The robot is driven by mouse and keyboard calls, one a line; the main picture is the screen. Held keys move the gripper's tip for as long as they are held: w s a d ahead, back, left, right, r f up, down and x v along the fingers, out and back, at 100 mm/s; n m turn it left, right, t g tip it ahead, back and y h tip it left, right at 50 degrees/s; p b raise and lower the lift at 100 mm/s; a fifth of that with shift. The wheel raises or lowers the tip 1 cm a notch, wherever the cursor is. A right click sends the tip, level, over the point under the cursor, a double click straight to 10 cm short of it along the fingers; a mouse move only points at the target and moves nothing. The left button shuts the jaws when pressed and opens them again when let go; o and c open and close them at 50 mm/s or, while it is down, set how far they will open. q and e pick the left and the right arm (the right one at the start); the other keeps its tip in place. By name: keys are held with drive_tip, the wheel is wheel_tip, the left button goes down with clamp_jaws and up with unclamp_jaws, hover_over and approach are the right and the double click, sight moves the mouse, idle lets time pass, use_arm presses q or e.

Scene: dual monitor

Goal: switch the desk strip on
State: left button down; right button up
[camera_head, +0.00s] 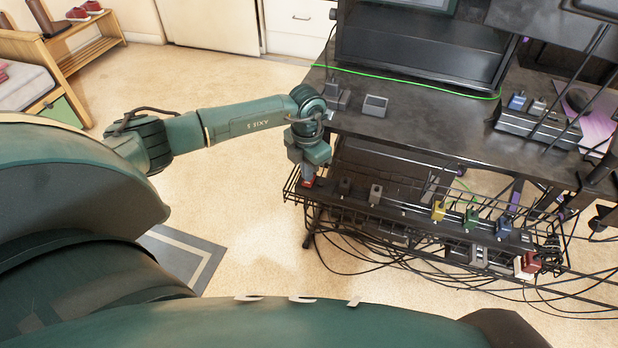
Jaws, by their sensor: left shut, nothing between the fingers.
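A long dark power strip (405,208) lies in the black wire tray along the front of the desk (400,125). Several plugs stand in it, among them a yellow plug (438,211), a green plug (471,218) and a blue plug (503,227). A small red part (306,184), which looks like a switch, is at its left end. My left gripper (308,178) is shut and empty, pointing down at this red part. It partly hides it, and I cannot tell if they touch. My right gripper is out of view.
A second strip-like unit (537,125) with plugs stands on the desk at the right. Loose black cables (400,270) hang below the wire tray. A red plug (531,262) is at the tray's right end.

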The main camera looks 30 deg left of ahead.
use_arm(q)
drive_tip(key=shift+f+b, duration=0.85)
drive_tip(key=shift+f, duration=0.25)
idle(0.5)
drive_tip(key=shift+s, duration=0.1)
drive_tip(key=shift+r+p, duration=2.95)
drive_tip(key=shift+r, duration=0.65)
